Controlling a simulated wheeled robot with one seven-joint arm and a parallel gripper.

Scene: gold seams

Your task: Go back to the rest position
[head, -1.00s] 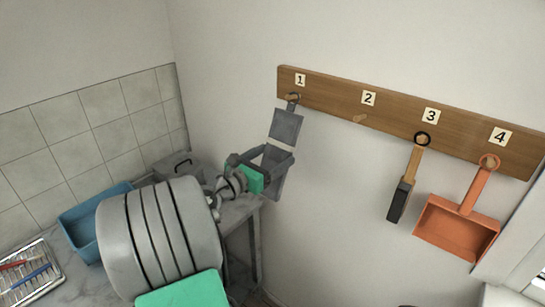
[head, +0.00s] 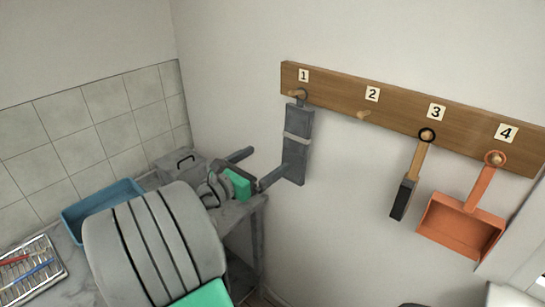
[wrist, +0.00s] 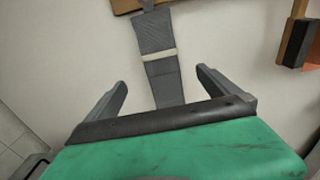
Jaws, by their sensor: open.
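My gripper (head: 250,169) is open and empty beside the wall, low and to the left of a grey strap-like item (head: 298,143). In the wrist view my gripper (wrist: 162,85) has its two fingers wide apart. The grey item with a pale band shows beyond and between them in the wrist view (wrist: 158,62). It hangs by a ring from peg 1 of the wooden rail (head: 400,115), apart from the fingers as far as I can see.
Peg 2 (head: 363,115) is bare. A black-and-wood brush (head: 409,180) hangs on peg 3 and an orange dustpan (head: 462,224) on peg 4. A blue bin (head: 104,207), a grey box (head: 182,163) and a wire tray with pens (head: 35,270) stand on the counter at left.

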